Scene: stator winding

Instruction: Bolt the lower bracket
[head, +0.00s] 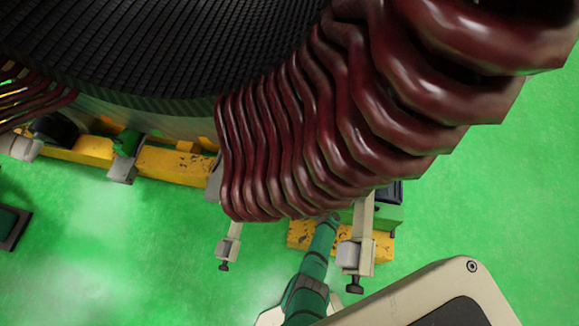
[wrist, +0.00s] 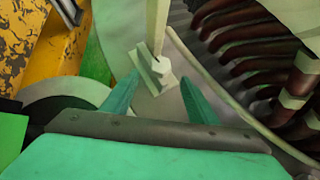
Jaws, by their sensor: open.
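In the wrist view my gripper (wrist: 160,78) is open, its two teal fingers spread. A pale metal block with a hex-like head (wrist: 157,70) shows just beyond and between the fingertips, at the end of a pale bar. I cannot tell whether the fingers touch it, or whether it is the lower bracket's bolt. In the head view my green arm reaches up beneath the coils, and its gripper end is hidden. Pale brackets with dark bolts hang below the coils, one on the left (head: 231,244) and one on the right (head: 356,255), beside my arm.
Large red-brown coils (head: 300,130) overhang my arm in the head view, beside the dark ribbed stator core (head: 150,45). Worn yellow supports (head: 178,166) stand underneath. In the wrist view, coils (wrist: 255,50) lie close on the right and yellow metal (wrist: 50,55) on the left. Green floor (head: 110,245) is open at lower left.

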